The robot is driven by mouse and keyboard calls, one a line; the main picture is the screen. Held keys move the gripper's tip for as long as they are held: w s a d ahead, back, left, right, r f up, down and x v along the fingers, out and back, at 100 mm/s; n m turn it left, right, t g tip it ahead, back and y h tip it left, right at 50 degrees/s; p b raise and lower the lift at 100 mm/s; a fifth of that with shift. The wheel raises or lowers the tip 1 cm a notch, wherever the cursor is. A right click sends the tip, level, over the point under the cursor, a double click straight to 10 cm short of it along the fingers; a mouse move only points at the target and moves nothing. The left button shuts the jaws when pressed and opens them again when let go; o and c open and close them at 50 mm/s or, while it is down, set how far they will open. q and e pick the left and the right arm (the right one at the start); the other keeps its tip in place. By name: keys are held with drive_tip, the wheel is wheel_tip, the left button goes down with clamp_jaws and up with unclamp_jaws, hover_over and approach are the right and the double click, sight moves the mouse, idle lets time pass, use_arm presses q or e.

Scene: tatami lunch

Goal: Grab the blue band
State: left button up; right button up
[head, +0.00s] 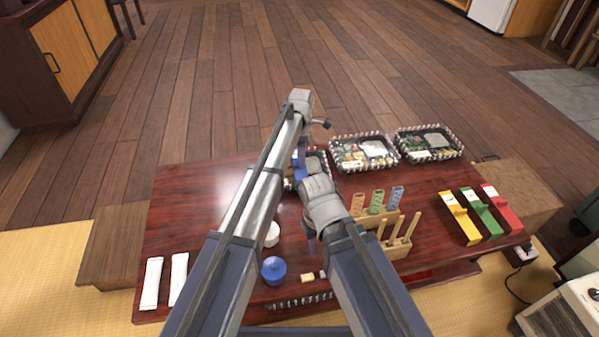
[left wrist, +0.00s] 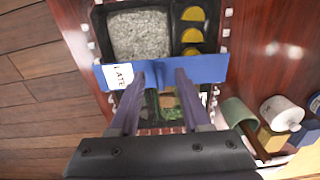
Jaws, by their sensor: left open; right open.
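The blue band (left wrist: 205,69) lies across a bento box (left wrist: 140,10) in the left wrist view, with a white label reading "LATE" at its left end. The box holds rice and yellow slices. My left gripper (left wrist: 160,77) is open and empty, its two fingertips over the lower edge of the band; I cannot tell whether they touch it. In the head view my left gripper (head: 302,152) is over this box (head: 322,160), and my arms hide much of it. My right gripper (head: 311,243) is open above the table, partly hidden by its own arm.
Two more bento boxes (head: 363,151) (head: 429,143) stand to the right on the dark red table (head: 190,215). Wooden racks (head: 402,238), yellow, green and red holders (head: 482,214), a blue lidded pot (head: 273,269) and white packets (head: 151,283) are also there.

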use_arm(q)
drive_tip(key=shift+f, duration=0.5)
drive_tip(key=shift+r, duration=0.15)
drive_tip(key=shift+c, duration=0.2)
clamp_jaws()
